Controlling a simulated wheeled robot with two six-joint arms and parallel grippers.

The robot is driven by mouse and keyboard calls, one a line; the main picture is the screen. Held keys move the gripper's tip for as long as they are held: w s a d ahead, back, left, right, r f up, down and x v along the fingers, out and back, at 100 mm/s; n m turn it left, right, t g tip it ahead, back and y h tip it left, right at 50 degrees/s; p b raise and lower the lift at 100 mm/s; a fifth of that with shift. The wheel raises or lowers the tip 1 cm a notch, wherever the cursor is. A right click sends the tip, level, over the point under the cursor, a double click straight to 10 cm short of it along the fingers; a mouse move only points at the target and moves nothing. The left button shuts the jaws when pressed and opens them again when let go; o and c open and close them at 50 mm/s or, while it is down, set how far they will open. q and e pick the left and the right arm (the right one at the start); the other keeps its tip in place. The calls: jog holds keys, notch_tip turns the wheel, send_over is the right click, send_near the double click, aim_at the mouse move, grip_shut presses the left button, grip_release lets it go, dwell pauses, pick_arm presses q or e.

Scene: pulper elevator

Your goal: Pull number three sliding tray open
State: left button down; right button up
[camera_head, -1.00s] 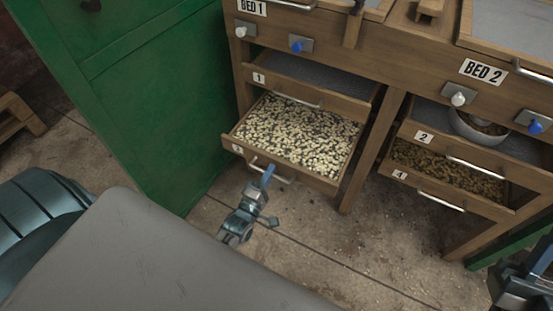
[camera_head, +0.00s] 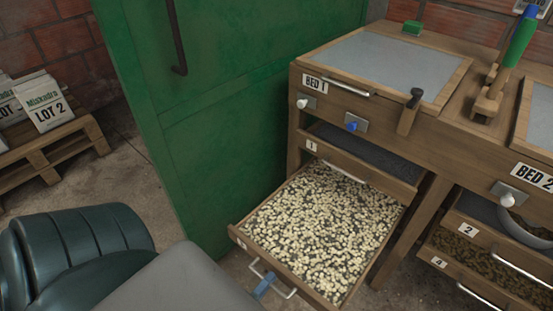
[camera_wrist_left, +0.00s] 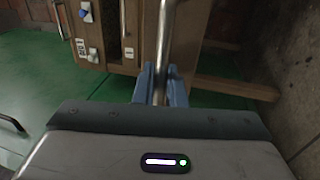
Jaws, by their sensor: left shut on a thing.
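The number three sliding tray (camera_head: 311,292) is a wooden drawer full of pale beans. It stands well out of the wooden bench, below tray 1 (camera_head: 360,166). My left gripper (camera_head: 264,286) is shut on the tray's metal handle (camera_head: 253,268), at the bottom of the head view. In the left wrist view, the blue fingers of the gripper (camera_wrist_left: 160,86) close around the handle bar (camera_wrist_left: 164,40). Most of the left gripper and wrist is hidden or out of frame in the head view. My right gripper is not in view.
A green panel (camera_head: 220,130) stands close to the tray's left. Trays 2 (camera_head: 500,255) and 4 (camera_head: 465,275), with a bowl (camera_head: 530,228), are at the right. A pallet (camera_head: 60,150) with sacks (camera_head: 47,103) stands at the far left.

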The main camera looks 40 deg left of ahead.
pick_arm(q)
jog(key=shift+s, duration=0.35)
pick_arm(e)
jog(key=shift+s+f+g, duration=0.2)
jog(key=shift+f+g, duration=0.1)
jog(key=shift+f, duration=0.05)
pick_arm(q)
jog(key=c, duration=1.6)
grip_release()
